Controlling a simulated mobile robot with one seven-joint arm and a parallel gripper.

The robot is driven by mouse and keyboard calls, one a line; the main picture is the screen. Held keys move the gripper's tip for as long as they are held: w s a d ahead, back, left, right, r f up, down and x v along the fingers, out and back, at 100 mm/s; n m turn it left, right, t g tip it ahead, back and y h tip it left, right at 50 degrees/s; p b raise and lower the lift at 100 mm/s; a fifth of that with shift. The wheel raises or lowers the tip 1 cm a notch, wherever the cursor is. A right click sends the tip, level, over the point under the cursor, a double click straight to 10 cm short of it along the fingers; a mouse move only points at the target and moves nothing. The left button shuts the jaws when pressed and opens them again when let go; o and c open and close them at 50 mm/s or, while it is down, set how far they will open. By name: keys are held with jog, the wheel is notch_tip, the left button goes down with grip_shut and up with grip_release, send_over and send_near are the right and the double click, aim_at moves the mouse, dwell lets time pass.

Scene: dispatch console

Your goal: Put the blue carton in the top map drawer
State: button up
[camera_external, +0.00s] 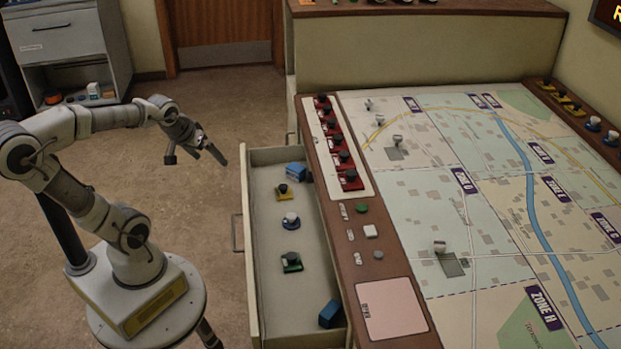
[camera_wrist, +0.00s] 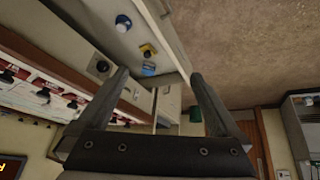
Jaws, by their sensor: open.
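The map drawer (camera_external: 265,315) is pulled out from the left side of the map console. A blue carton (camera_external: 295,169) lies in its far end, and another blue block (camera_external: 330,313) lies in its near right corner; I cannot tell which one is the task's carton. My gripper (camera_external: 197,161) is open and empty, in the air left of the drawer's far end, apart from both blue things. In the wrist view, a blue piece (camera_wrist: 149,69) shows in the drawer between and beyond my open fingers (camera_wrist: 158,73).
The map table (camera_external: 480,200) with red switches (camera_external: 344,157) rises to the right.

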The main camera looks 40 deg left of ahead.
jog(key=s+m, duration=0.1)
jog(key=s, duration=0.1)
jog(key=s+r, duration=0.1)
jog(key=s, duration=0.1)
jog(key=s+m, duration=0.1)
jog(key=shift+s+a+r+m+h, duration=0.1)
jog(key=shift+s+r+m+h, duration=0.2)
jog(key=shift+s, duration=0.1)
notch_tip(320, 180, up, 22)
jog(key=p, duration=2.2)
jog(key=shift+r+p, duration=0.25)
jog(key=shift+p, duration=0.05)
jog(key=shift+c, duration=0.3)
